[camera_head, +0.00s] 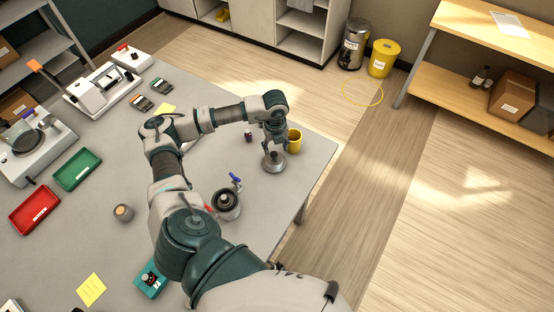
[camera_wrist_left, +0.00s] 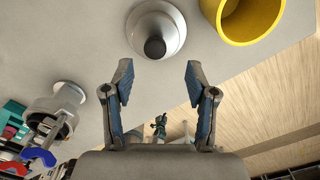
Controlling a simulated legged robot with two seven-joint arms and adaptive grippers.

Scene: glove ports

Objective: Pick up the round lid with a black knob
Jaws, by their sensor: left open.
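The round lid (camera_head: 274,165) is grey metal and lies on the grey table near its right edge in the head view. In the left wrist view the lid (camera_wrist_left: 172,22) is at the top centre, with its black knob (camera_wrist_left: 155,47) towards me. My left gripper (camera_head: 275,149) is over the lid in the head view and partly hides it. In the left wrist view my left gripper (camera_wrist_left: 159,78) is open, with nothing between its blue-padded fingers. The knob shows beyond the fingertips, roughly centred between them. My right gripper is not in view.
A yellow cup (camera_head: 295,141) stands right beside the lid. A metal vessel (camera_head: 226,205) with blue and red handles stands nearer me. A small dark bottle (camera_head: 248,136) is left of the lid. Red (camera_head: 35,208) and green (camera_head: 78,169) trays lie far left.

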